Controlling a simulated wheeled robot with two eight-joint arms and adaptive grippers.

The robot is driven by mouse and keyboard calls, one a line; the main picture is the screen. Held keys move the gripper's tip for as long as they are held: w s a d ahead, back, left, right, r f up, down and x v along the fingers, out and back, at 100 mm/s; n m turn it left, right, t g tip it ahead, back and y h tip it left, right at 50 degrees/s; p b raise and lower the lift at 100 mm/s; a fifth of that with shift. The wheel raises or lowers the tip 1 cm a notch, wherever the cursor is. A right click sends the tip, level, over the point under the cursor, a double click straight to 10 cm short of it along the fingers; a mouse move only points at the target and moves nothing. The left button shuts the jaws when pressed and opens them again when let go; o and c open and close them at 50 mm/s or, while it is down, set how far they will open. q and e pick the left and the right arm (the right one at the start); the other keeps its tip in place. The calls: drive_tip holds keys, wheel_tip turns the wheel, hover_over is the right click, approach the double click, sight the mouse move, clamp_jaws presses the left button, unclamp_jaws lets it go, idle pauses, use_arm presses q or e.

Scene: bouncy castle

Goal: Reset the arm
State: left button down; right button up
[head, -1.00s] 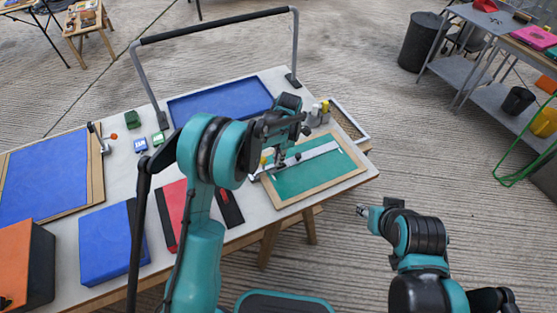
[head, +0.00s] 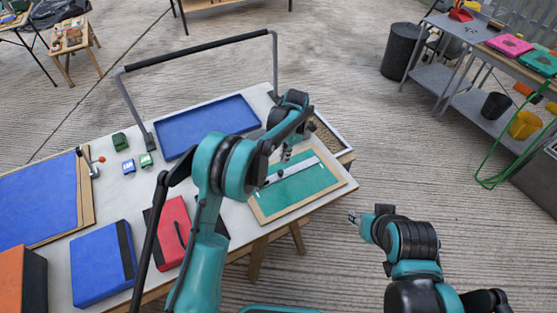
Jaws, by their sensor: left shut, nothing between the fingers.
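My left arm rises from the bottom and bends over the work table. My left gripper (head: 287,153) points down above the green board with a wooden frame (head: 303,184). Its fingers are shut with nothing between them. Whether the fingertips touch the board is hard to tell. My right arm is at the lower right, over open floor, clear of the table. A small grey tip (head: 353,217) shows at its front end, too small to read as open or shut.
The white table (head: 190,200) holds a blue tray (head: 208,126), a red case (head: 172,232), a blue case (head: 98,262), small blocks and a blue panel (head: 38,205). A tall frame bar (head: 200,52) spans the back. A shelf table (head: 465,75) stands far right. Floor between is clear.

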idle(0.5)
use_arm(q)
drive_tip(key=s+a+r+m+t+h, duration=0.1)
drive_tip(key=s+a+r+m+t, duration=0.1)
drive_tip(key=s+a+r+m, duration=0.35)
drive_tip(key=s+a+r+m+t, duration=0.1)
drive_tip(key=s+a+r+m, duration=0.2)
drive_tip(key=s+r+m, duration=0.6)
drive_tip(key=s+a+m+t, duration=0.2)
drive_tip(key=s+m, duration=0.3)
drive_tip(key=s, duration=0.3)
drive_tip(key=s+a+m+t, duration=0.2)
drive_tip(key=s+m, duration=0.3)
drive_tip(key=s, duration=0.3)
drive_tip(key=shift+a+r+t, duration=0.4)
drive_tip(key=shift+a, duration=0.2)
